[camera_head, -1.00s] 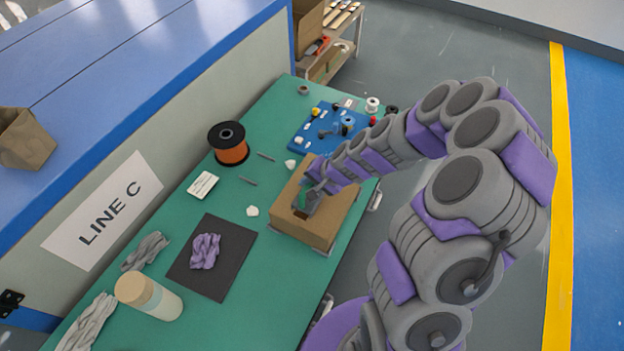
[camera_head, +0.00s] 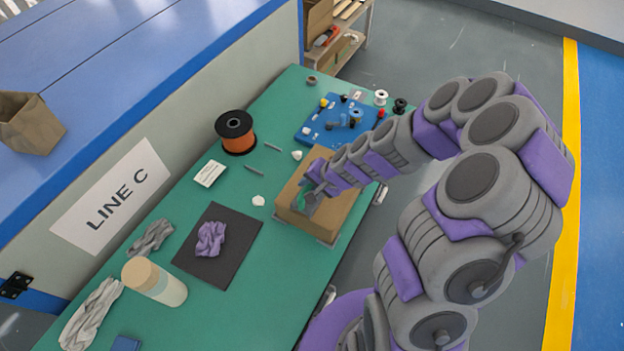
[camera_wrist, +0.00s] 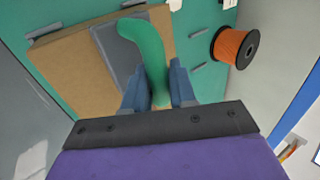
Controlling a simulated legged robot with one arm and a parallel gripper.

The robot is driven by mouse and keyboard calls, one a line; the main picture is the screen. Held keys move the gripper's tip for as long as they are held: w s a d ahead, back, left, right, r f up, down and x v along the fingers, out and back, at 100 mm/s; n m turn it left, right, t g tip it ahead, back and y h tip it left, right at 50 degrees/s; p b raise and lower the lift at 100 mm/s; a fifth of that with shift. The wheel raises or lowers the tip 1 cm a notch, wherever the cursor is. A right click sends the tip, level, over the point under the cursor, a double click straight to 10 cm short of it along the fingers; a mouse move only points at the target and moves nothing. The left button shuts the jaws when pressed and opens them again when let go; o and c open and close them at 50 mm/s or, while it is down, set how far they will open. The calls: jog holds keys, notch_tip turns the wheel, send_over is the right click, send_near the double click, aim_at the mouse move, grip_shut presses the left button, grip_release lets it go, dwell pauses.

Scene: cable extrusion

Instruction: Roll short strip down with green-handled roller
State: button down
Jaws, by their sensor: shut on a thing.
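My gripper (camera_wrist: 158,88) is shut on the green handle (camera_wrist: 150,52) of the roller, which runs up between the two fingers in the wrist view. In the head view, the green handle (camera_head: 301,199) shows at the arm's end, over the brown block (camera_head: 328,213). A grey flat piece (camera_wrist: 112,48) lies along the brown block (camera_wrist: 70,62) beside the handle in the wrist view; I cannot tell if it is the short strip. The roller's working end is not clear, and contact with the strip cannot be told.
An orange spool (camera_head: 237,140) stands left of the block. A blue board (camera_head: 325,122) with small parts lies behind it. A black mat (camera_head: 225,265) with a purple cloth (camera_head: 210,239) and a capped bottle (camera_head: 155,282) are nearer. Green table (camera_head: 250,310) is free at front.

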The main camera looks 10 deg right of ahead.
jog(key=shift+s+a, duration=0.6)
jog(key=shift+s, duration=0.3)
jog(key=shift+r+p, duration=2.8)
jog(key=shift+r, duration=1.6)
jog(key=shift+w, duration=0.1)
